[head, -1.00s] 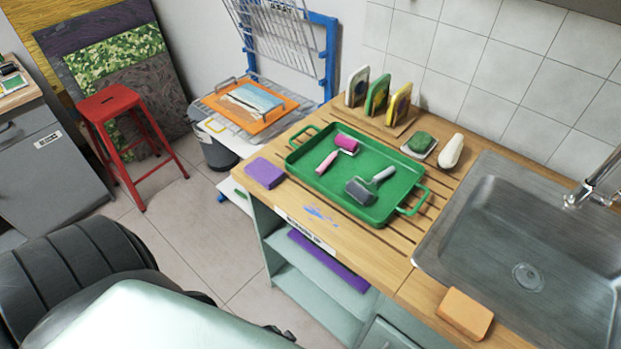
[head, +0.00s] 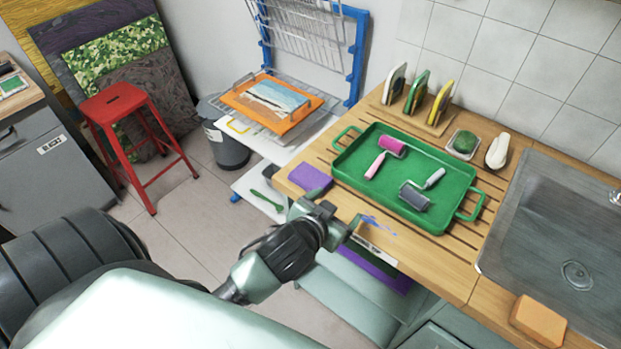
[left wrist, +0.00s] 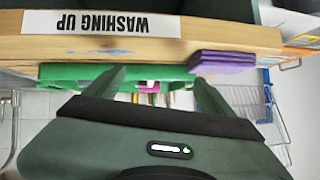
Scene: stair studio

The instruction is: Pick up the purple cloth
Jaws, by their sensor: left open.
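The purple cloth (head: 310,177) lies folded flat on the wooden counter's left front corner, left of the green tray (head: 354,185). My right gripper is not in view.
The tray holds a pink roller (head: 387,150) and a grey roller (head: 415,196). The sink (head: 530,230) is at the right, with an orange sponge (head: 540,320) before it. Another purple item (head: 378,270) lies on the shelf below. A red stool (head: 113,105) stands left.

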